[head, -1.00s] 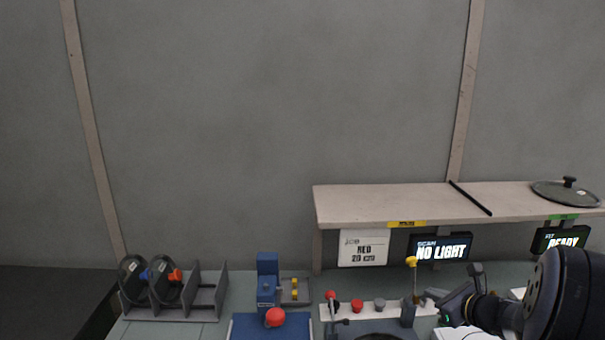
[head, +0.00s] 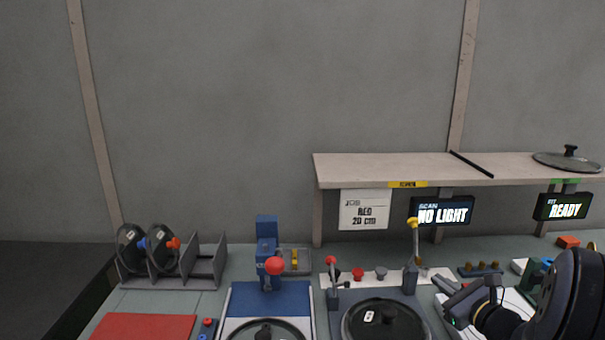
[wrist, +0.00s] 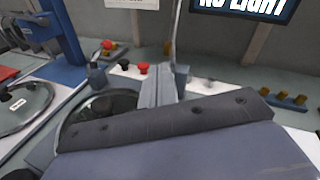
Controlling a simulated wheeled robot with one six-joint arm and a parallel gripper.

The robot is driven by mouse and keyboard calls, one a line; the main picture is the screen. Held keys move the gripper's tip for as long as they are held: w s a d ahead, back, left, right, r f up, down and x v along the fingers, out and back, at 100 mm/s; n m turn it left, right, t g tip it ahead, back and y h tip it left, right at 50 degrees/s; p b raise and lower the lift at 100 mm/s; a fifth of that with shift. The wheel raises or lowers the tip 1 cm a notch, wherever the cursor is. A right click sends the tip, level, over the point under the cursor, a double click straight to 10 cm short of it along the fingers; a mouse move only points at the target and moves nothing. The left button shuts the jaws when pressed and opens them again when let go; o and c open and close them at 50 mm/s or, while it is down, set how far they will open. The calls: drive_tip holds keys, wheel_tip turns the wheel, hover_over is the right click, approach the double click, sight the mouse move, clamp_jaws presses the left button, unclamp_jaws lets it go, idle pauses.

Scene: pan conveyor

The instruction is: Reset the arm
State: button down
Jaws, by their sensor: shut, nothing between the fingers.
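My gripper (head: 447,287) is at the lower right of the head view, beside the right end of the station with the dark round plate (head: 384,322) marked with a white label. Its fingers (wrist: 158,86) are together and empty in the wrist view, over the right side of that dark plate. My large dark wrist joint covers the lower right corner of the head view.
A shelf (head: 400,171) holds a lid (head: 567,161) and a black rod. Below it are a job card, a NO LIGHT screen (head: 443,211) and a READY screen (head: 561,207). A yellow-topped lever (head: 414,240) stands near my gripper. A lid rack (head: 205,262) stands left.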

wheel_tip(320, 180, down, 6)
drive_tip(key=s+n+t+y+b, duration=0.1)
drive_tip(key=s+t+b, duration=0.1)
drive_tip(key=b, duration=0.7)
drive_tip(key=shift+s+t, duration=0.15)
drive_tip(key=shift+t, duration=0.35)
drive_tip(key=shift+r, duration=0.15)
